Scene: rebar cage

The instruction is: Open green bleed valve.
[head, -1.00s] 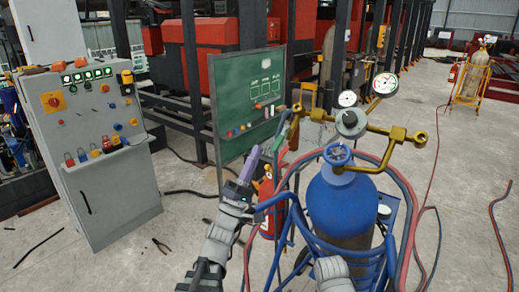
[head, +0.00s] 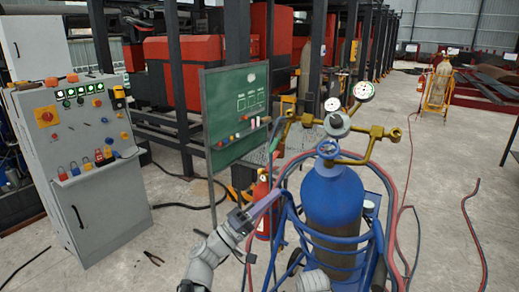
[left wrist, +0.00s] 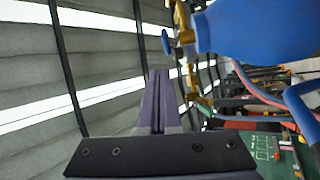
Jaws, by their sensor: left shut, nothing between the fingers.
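Red and blue hoses (head: 285,232) hang around the cylinder. A red fire extinguisher (head: 262,205) stands behind my left gripper. A green board (head: 236,105) is behind, and a grey control cabinet (head: 98,190) at left. The floor between cabinet and cylinder is mostly clear.

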